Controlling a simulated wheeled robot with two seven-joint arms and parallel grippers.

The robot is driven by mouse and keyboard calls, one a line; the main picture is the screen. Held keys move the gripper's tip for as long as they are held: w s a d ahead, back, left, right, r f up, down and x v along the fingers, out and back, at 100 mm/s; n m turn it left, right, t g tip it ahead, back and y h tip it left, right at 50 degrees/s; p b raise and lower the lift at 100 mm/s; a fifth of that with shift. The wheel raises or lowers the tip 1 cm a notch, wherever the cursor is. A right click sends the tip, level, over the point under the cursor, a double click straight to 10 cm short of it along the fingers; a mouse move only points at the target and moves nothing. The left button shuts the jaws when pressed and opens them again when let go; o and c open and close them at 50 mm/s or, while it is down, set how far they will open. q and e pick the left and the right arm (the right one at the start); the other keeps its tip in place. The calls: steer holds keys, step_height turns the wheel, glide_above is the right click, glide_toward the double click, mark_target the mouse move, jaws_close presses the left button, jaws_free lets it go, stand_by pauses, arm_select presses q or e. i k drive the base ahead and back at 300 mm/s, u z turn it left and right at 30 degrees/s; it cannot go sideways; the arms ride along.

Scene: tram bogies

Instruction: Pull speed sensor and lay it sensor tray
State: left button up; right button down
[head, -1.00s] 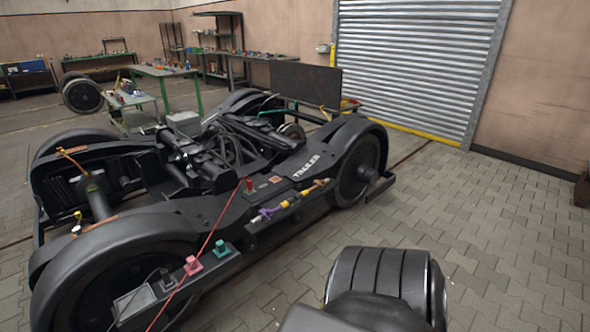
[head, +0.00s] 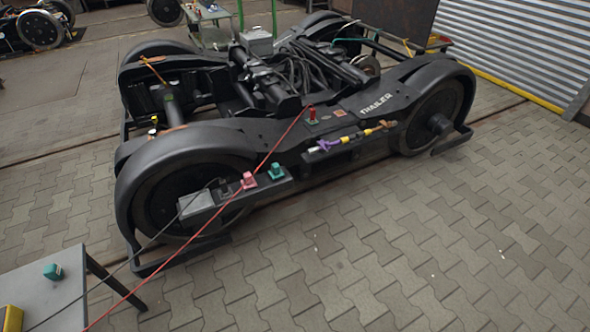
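The black bogie marked TRAILER (head: 240,137) stands across the upper middle of the head view. On its near side ledge are a pink block (head: 249,180) and a teal block (head: 276,171). A red piece (head: 312,115) stands higher on the frame. A red cable (head: 180,247) runs from near the red piece down past the pink block to the lower left. I cannot tell which piece is the speed sensor. A grey table (head: 55,290) at lower left bears a teal piece (head: 53,271) and a yellow item (head: 12,318). I cannot identify the sensor tray. Neither gripper is in view.
A dark cable (head: 120,262) runs from the ledge to the lower left, above the floor. Open paving (head: 430,250) lies in front of and right of the bogie. A roller shutter (head: 530,50) is at upper right. Loose wheels (head: 40,28) stand at upper left.

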mark_target(275, 168)
steer(key=z, duration=0.85)
steer(key=i, duration=2.45)
steer(key=u, duration=3.4)
